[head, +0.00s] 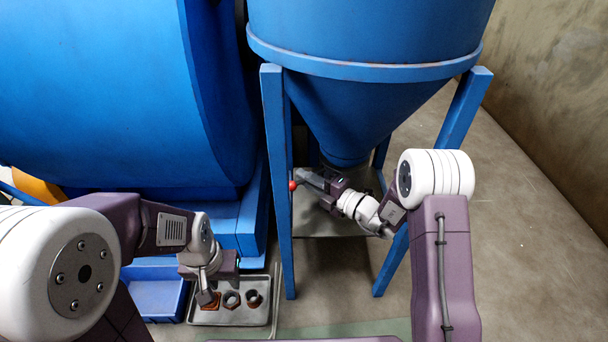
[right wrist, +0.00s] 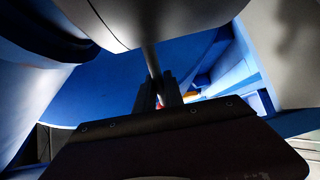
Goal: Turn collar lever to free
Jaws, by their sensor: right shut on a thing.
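The collar lever shows mainly as a red knob (head: 292,185) beside the front left leg of the blue hopper stand, below the cone. My right gripper (head: 304,177) reaches under the cone from the right and is shut on the lever just beside the knob. In the right wrist view the gripper's fingers (right wrist: 161,96) are close together, with a little red showing between them. A grey rod (right wrist: 151,62) runs down towards them. The collar itself is mostly hidden. My left gripper (head: 207,296) hangs over the left end of a metal tray, at a rust-brown part; its jaw gap is unclear.
The tray (head: 240,318) holds a few ring-like or nut-like parts, including one in the middle (head: 232,299). A blue bin (head: 155,300) stands left of it. The blue hopper legs (head: 277,200) stand close around my right arm. Open floor (head: 520,240) lies to the right.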

